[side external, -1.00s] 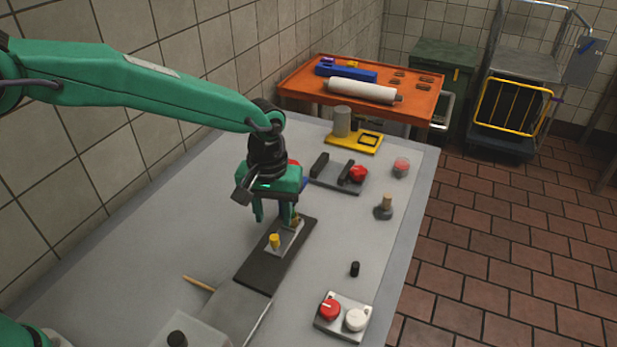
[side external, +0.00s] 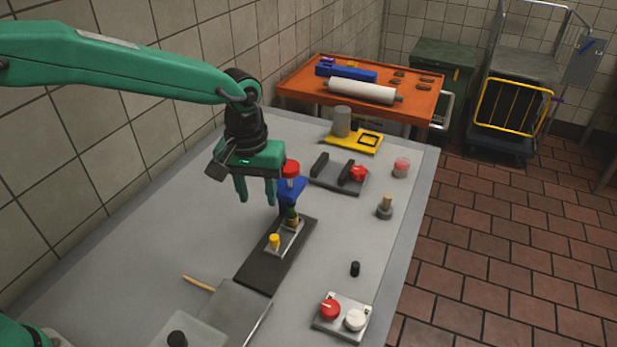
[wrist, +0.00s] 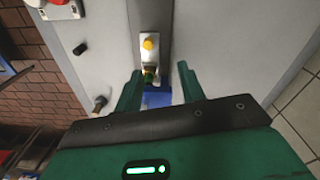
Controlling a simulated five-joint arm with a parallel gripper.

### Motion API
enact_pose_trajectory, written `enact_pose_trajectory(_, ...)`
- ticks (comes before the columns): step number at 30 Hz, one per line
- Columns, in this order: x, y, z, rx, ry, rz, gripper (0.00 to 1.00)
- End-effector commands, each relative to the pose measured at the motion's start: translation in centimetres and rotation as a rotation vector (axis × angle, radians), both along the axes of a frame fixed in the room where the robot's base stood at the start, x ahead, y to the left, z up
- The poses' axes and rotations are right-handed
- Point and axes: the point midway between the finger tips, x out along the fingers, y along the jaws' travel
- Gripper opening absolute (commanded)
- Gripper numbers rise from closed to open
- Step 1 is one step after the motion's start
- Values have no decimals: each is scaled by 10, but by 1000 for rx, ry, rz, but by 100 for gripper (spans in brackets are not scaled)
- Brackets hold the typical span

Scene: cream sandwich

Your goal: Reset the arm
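My gripper (side external: 256,190) is green and hangs above the grey table, to the left of the blue stand with the red top (side external: 291,183). Its two fingers are apart with nothing between them. In the wrist view the spread fingers of my gripper (wrist: 160,88) show with a gap over the table. Below the blue stand, a metal plate (side external: 288,246) with a yellow peg (side external: 274,241) and a dark green and brown piece (side external: 291,217) lies on a long black board (side external: 262,272). The yellow peg also shows in the wrist view (wrist: 149,42).
A box with red and white knobs (side external: 342,317) sits at the front right. A small black cylinder (side external: 355,268) and a grey-based peg (side external: 384,208) stand near the right edge. A yellow tray (side external: 352,146) is at the back.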

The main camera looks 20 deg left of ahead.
Motion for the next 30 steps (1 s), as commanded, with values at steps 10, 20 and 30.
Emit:
enact_pose_trajectory(10,-31,62,57,-26,-100,-48,39)
enact_pose_trajectory(20,-75,116,92,-27,-200,-100,39)
enact_pose_trajectory(30,-128,161,109,-3,-305,-151,39)
